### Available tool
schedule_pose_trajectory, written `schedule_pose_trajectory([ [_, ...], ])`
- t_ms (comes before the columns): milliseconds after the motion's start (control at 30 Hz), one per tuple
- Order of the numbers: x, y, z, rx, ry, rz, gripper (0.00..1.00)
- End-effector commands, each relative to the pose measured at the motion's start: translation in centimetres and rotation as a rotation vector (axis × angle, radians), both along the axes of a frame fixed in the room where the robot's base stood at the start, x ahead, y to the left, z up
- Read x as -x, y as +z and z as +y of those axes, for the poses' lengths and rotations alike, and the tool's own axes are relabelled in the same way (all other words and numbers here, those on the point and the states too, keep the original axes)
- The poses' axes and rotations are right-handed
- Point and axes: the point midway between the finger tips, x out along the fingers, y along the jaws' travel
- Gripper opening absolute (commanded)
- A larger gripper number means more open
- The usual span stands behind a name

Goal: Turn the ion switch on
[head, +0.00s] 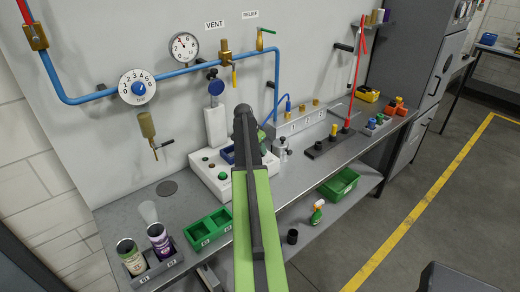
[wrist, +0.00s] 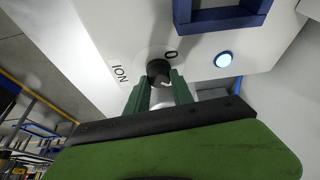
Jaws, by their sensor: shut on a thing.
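The ion switch (wrist: 157,69) is a small black round knob on the white panel in the wrist view. The word ION is printed to its left and a 0 mark sits just above it. My gripper (wrist: 160,84) has its two green fingers on either side of the knob, shut on it. The fingers partly cover the knob, and I cannot tell its exact setting. In the head view my arm reaches over the white machine (head: 207,184) and hides the switch and my fingertips.
A lit blue-white button (wrist: 223,59) and a dark blue frame (wrist: 224,20) are near the knob. On the bench, a green bin (head: 207,230) and a can holder (head: 150,277) stand left of my arm. A blue pipe (head: 195,68) runs along the wall.

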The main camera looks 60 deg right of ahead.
Motion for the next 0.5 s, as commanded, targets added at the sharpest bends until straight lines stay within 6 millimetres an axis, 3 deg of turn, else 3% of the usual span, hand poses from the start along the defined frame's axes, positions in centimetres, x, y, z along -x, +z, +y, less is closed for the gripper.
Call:
schedule_pose_trajectory([
  [500,-0.09,-0.03,0.04,-0.002,-0.111,-0.001,0.00],
])
